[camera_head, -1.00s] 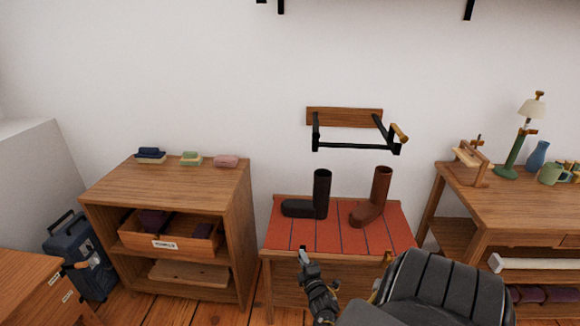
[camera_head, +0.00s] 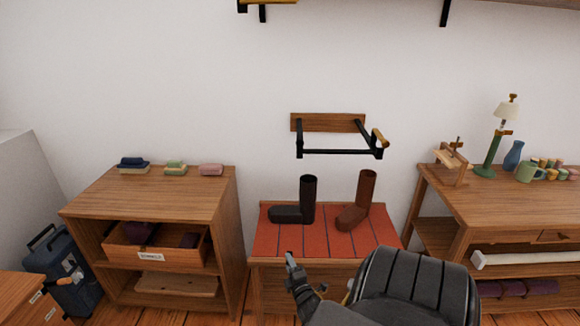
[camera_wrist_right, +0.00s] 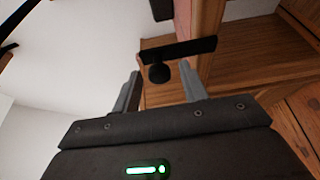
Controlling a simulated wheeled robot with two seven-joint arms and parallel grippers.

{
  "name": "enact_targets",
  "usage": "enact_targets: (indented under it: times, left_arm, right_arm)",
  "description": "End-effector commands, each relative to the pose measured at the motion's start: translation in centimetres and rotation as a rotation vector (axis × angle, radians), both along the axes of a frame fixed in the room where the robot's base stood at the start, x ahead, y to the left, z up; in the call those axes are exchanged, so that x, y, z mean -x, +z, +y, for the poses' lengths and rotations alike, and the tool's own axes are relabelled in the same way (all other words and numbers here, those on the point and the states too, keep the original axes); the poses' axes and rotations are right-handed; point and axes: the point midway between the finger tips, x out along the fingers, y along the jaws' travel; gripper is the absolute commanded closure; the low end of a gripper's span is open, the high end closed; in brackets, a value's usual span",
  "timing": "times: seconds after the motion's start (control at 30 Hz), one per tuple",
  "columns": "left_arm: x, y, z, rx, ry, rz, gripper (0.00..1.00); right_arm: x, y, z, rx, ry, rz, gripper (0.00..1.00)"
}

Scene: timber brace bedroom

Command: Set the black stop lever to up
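In the right wrist view a black lever-like bar (camera_wrist_right: 190,48) with a round black knob (camera_wrist_right: 159,73) below it lies just ahead of my right gripper (camera_wrist_right: 160,88), close to a wooden edge. I take it for the stop lever, though I cannot tell its setting. The gripper's two grey fingers stand apart with nothing between them. In the head view my right gripper (camera_head: 290,260) is in front of the red-topped bench (camera_head: 330,245). I cannot make out the lever there. My left gripper is out of view.
A black boot (camera_head: 307,195) and a brown boot (camera_head: 358,205) stand on the bench. Above it a black wall frame (camera_head: 340,152) sticks out. A wooden cabinet (camera_head: 160,190) is at left, a table (camera_head: 500,195) at right. Bare floor shows between cabinet and bench.

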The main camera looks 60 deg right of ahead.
Motion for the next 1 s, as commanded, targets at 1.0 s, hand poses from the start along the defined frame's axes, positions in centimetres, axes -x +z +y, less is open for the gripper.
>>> enact_targets:
  times: [1.0]
  left_arm:
    - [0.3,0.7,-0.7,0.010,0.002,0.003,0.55]
  right_arm:
    - [8.4,0.0,6.4,-0.001,0.000,0.001,0.56]
